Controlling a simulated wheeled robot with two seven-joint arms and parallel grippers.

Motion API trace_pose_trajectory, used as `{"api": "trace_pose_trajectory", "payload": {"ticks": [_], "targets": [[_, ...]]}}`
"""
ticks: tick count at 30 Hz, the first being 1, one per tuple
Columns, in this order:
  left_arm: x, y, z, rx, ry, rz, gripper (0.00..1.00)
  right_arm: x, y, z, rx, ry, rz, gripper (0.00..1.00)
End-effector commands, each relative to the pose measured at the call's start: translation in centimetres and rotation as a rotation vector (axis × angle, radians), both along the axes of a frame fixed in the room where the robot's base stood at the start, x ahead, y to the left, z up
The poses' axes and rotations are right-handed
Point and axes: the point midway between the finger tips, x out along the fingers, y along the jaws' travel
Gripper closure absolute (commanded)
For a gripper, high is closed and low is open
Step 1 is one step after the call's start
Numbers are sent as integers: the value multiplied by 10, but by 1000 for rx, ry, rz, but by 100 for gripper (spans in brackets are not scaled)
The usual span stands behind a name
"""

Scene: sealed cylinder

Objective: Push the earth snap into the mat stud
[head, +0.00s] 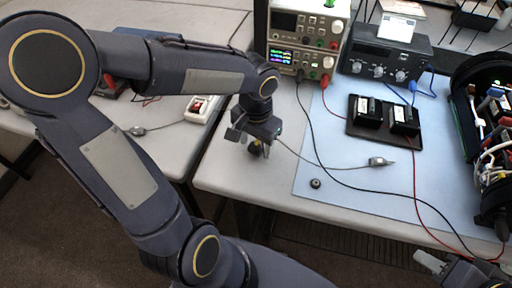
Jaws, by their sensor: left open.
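The light blue mat (345,200) covers the right part of the near table. A small dark round stud (315,183) sits on it near its front left corner. My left gripper (257,148) is open over the bare table left of the mat, apart from the stud. A small dark piece with a yellowish patch (254,147) shows at its fingertips; it may be the earth snap, and I cannot tell whether it is between the fingers. A thin lead runs from there to a grey clip (379,162) on the mat. My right gripper (432,262) is partly in view at bottom right, its jaws unclear.
A black tray (385,134) with two dark blocks lies on the mat. Instruments (306,40) and a black power unit (385,57) stand behind. A large open black cylinder (485,140) with wiring is at right. Red and black cables cross the mat.

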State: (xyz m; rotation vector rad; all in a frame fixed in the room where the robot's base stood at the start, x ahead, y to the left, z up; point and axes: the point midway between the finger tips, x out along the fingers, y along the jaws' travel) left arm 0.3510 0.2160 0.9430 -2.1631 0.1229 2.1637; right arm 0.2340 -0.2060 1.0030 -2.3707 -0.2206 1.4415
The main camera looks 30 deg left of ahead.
Motion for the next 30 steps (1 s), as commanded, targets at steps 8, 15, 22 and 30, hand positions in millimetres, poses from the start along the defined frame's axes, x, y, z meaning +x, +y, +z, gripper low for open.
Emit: {"api": "trace_pose_trajectory", "payload": {"ticks": [8,15,22,30], "targets": [[0,0,0,0,0,0,50,0,0,0,0,0,0,64],[0,0,1,0,0,0,81,0,0,0,0,0,0,64],[0,0,1,0,0,0,88,0,0,0,0,0,0,64],[1,0,14,2,-4,0,88,0,0,2,0,0,0,64]]}}
